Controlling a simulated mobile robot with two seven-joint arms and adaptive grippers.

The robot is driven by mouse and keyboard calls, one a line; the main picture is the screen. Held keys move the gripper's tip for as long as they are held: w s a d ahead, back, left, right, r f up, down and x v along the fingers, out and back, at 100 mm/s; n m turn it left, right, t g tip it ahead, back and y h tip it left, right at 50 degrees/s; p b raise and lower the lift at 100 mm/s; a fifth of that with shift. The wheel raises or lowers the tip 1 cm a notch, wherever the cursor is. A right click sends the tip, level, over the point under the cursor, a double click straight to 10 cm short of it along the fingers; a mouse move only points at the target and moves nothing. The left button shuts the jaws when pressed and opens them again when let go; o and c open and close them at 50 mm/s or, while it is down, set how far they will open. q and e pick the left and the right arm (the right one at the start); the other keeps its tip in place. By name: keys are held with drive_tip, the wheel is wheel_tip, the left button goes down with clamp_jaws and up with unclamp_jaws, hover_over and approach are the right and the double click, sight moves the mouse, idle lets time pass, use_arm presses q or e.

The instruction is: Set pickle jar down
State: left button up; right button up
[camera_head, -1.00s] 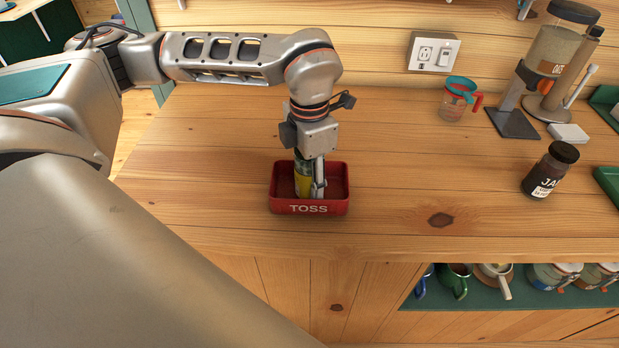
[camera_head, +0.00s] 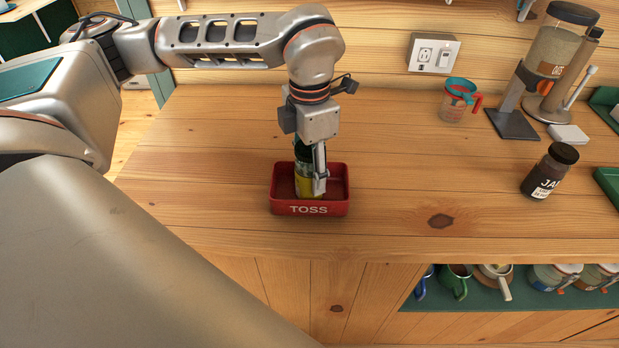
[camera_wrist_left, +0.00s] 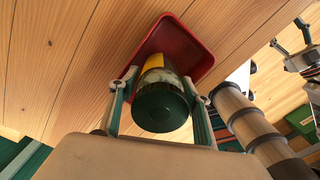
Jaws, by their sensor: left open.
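The pickle jar (camera_head: 304,185) has a yellow-green body and a dark lid. It stands inside the red tray marked TOSS (camera_head: 309,209) on the wooden counter. My left gripper (camera_head: 311,183) points down over the tray, with its fingers around the jar. In the left wrist view the dark green lid (camera_wrist_left: 161,107) lies between the two spread fingers of the left gripper (camera_wrist_left: 160,98), with a gap visible beside the lid. The red tray's rim (camera_wrist_left: 203,52) shows behind the jar.
A dark jar labelled JA (camera_head: 543,178) stands on the right of the counter. A measuring cup (camera_head: 459,101) and a grinder-like dispenser (camera_head: 560,48) stand at the back right. Mugs (camera_head: 458,279) sit on a shelf below. The counter around the tray is clear.

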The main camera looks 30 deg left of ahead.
use_arm(q)
wheel_tip(320, 180, up, 9)
drive_tip(key=shift+f, duration=0.1)
idle(0.7)
